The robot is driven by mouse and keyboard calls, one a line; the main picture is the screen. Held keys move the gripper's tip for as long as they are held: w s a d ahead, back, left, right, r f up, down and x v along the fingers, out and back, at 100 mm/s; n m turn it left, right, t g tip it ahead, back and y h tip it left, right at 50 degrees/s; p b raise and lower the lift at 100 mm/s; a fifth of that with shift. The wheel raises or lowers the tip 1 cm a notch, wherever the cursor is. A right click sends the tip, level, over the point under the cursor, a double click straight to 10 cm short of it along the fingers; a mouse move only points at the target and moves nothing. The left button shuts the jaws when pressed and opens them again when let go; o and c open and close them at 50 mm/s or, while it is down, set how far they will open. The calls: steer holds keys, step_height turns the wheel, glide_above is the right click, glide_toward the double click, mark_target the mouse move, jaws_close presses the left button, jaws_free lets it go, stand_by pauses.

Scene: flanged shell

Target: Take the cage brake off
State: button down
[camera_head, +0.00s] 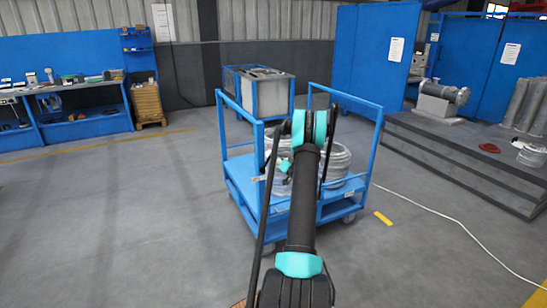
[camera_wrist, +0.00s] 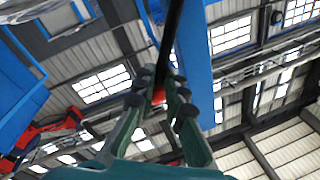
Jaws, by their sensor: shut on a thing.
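The blue cage trolley (camera_head: 236,193) stands on the floor in the middle of the head view, with tall uprights at its ends and a low deck. My gripper (camera_wrist: 161,82) points steeply upward in the wrist view, its green fingers closed around a dark bar (camera_wrist: 170,35) that runs up out of the picture. I cannot tell whether this bar is the brake. In the head view, teal gripper parts (camera_head: 285,168) show beside my arm, over the trolley's left side. The fingertips and their grip are hidden there. A blue upright (camera_wrist: 192,60) passes close behind the fingers in the wrist view.
Coils of grey hose (camera_head: 338,162) lie on the trolley. A metal bin (camera_head: 270,95) in a blue frame stands behind it. A dark raised platform (camera_head: 440,150) is at right, and a pale cable (camera_head: 455,222) crosses the floor. The floor at left is clear.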

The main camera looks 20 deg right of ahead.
steer(key=shift+d, duration=0.2)
steer(key=c, duration=1.6)
jaws_free()
steer(key=shift+o, duration=0.2)
steer(key=shift+s, duration=0.1)
steer(key=v, duration=1.2)
steer(key=shift+r, duration=0.1)
